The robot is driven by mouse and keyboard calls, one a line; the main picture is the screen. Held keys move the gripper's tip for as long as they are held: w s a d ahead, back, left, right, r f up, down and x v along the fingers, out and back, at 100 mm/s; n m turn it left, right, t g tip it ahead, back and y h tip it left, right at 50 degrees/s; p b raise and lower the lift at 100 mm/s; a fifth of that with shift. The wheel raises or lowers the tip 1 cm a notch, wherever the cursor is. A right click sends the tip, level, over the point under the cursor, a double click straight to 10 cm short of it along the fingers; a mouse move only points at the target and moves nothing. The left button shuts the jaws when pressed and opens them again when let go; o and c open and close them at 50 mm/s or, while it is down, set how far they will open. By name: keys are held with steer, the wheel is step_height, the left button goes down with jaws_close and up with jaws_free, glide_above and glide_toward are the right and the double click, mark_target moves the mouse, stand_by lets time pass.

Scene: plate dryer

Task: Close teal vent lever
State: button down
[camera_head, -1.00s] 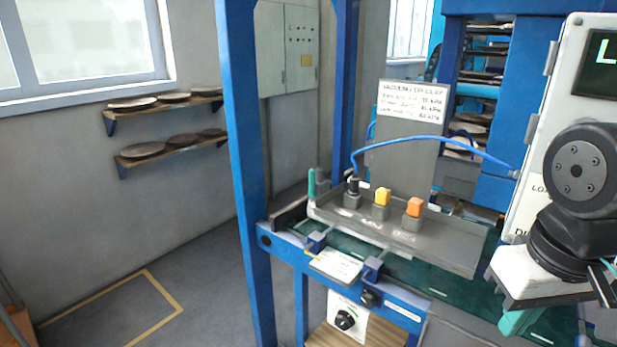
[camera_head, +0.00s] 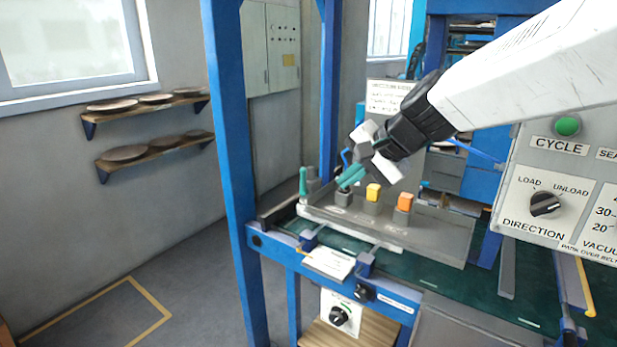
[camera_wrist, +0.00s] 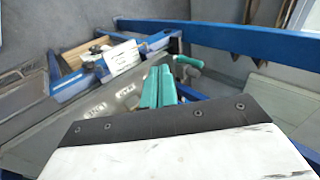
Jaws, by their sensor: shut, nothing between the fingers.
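The teal vent lever (camera_head: 303,183) stands upright at the left end of a grey tray-like panel (camera_head: 440,232). It also shows in the wrist view as a teal handle (camera_wrist: 188,61), just right of the fingertips. My gripper (camera_head: 350,177) has teal fingers and is shut with nothing between them. It is over the panel, to the right of the lever and apart from it in the head view. The fingers also show close together in the wrist view (camera_wrist: 158,86). My gripper partly hides the black fitting with the blue hose.
A yellow knob (camera_head: 373,192) and an orange knob (camera_head: 404,201) stand on the panel right of my gripper. A blue post (camera_head: 228,150) rises left of the lever. A control box (camera_head: 560,190) is at the right. The floor at left is clear.

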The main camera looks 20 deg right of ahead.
mark_target(306, 182)
steer(key=w+f+m, duration=0.1)
steer(key=w+f, duration=0.1)
steer(key=w, duration=0.1)
steer(key=w+f+t, duration=0.1)
steer(key=w+f, duration=0.1)
steer(key=w, duration=0.2)
steer(key=w+f+m, duration=0.1)
steer(key=w+f, duration=0.1)
steer(key=w, duration=0.2)
steer(key=shift+w+a+f+m, duration=0.15)
steer(key=shift+f+m, duration=0.1)
steer(key=shift+m, duration=0.05)
steer(key=shift+w+a+r, duration=0.1)
steer(key=shift+w+a, duration=0.15)
steer(key=shift+w, duration=0.3)
steer(key=shift+w+a+r, duration=0.1)
steer(key=shift+w+a, duration=0.15)
steer(key=shift+w, duration=0.3)
steer(key=shift+w+a, duration=0.25)
steer(key=shift+w, duration=0.35)
steer(key=shift+w+r+h, duration=0.1)
steer(key=shift+h, duration=0.3)
